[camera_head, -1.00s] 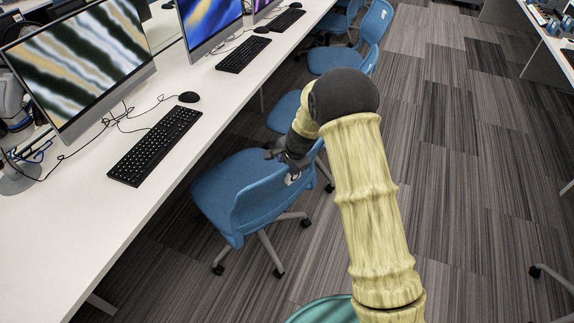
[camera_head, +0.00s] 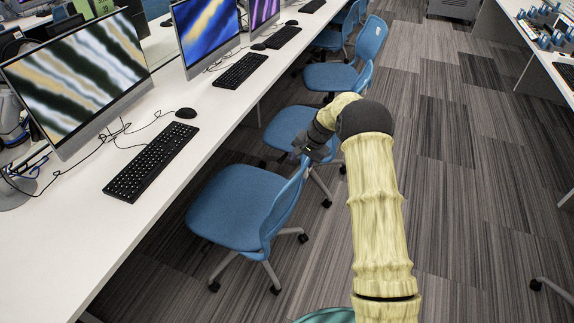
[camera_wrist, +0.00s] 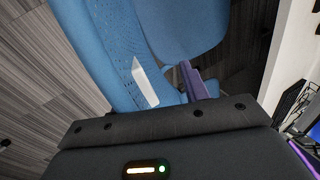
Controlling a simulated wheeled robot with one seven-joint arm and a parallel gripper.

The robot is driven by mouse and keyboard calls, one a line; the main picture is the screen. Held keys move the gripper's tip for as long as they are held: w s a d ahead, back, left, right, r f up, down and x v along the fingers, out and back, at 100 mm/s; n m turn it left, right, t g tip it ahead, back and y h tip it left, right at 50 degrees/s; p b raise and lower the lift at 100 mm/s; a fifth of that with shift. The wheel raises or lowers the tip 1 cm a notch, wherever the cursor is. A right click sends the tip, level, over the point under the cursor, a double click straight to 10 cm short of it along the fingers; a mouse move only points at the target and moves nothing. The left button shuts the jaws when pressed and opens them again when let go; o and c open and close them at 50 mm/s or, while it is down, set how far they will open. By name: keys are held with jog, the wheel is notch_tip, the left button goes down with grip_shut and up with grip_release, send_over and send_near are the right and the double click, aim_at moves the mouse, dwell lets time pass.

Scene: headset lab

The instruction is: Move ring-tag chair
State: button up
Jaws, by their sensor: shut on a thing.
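The nearest blue chair (camera_head: 232,205) stands on the floor beside the long white desk, seat toward the desk and backrest on the right. My gripper (camera_head: 310,150) is at the top of its backrest and shut on it. The wrist view shows the perforated blue backrest (camera_wrist: 100,50) close up, with my gripper (camera_wrist: 170,88) at its edge. One purple finger shows there beside a white piece, which may be the other finger or a tag; I cannot tell which. No ring tag can be made out clearly in the head view.
The white desk (camera_head: 130,215) runs along the left with monitors, a keyboard (camera_head: 151,162) and a mouse (camera_head: 186,113). Another blue chair (camera_head: 290,127) stands just behind the held one, with more beyond. Striped carpet (camera_head: 455,190) is open on the right, before another desk.

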jog(key=shift+w+d, duration=0.3)
jog(key=shift+d, duration=0.35)
jog(key=o, duration=1.4)
jog(key=shift+s, duration=0.15)
jog(key=shift+a, duration=0.5)
jog(key=shift+s, duration=0.1)
jog(key=shift+d+r, duration=0.3)
jog(key=shift+r, duration=0.15)
jog(key=v, duration=1.6)
jog(key=shift+r+b, duration=0.15)
jog(key=shift+b, duration=0.2)
jog(key=shift+s, duration=0.1)
